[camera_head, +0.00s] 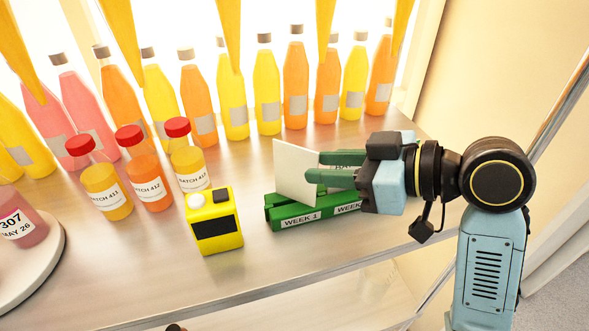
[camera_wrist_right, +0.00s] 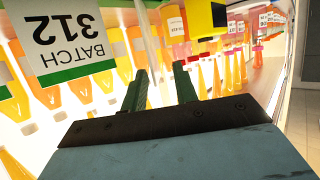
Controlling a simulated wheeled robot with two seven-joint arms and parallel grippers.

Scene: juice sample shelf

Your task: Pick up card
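A blank-faced white card (camera_head: 293,172) stands tilted at the left end of a green holder (camera_head: 281,214) labelled WEEK 1. My right gripper (camera_head: 314,167) reaches in from the right, its green fingers at the card's right edge. A white card reading BATCH 312 (camera_wrist_right: 75,40), with a green stripe, hangs close at upper left there, outside that gap. I cannot tell whether it is the same card. Part of the holder is hidden behind the right gripper. My left gripper is not in view.
A yellow device (camera_head: 214,221) with a dark screen stands left of the holder. Red-capped sample bottles (camera_head: 151,188) stand behind it, and a row of juice bottles (camera_head: 267,92) lines the back. A round white stand (camera_head: 48,262) is at left. The front shelf strip is clear.

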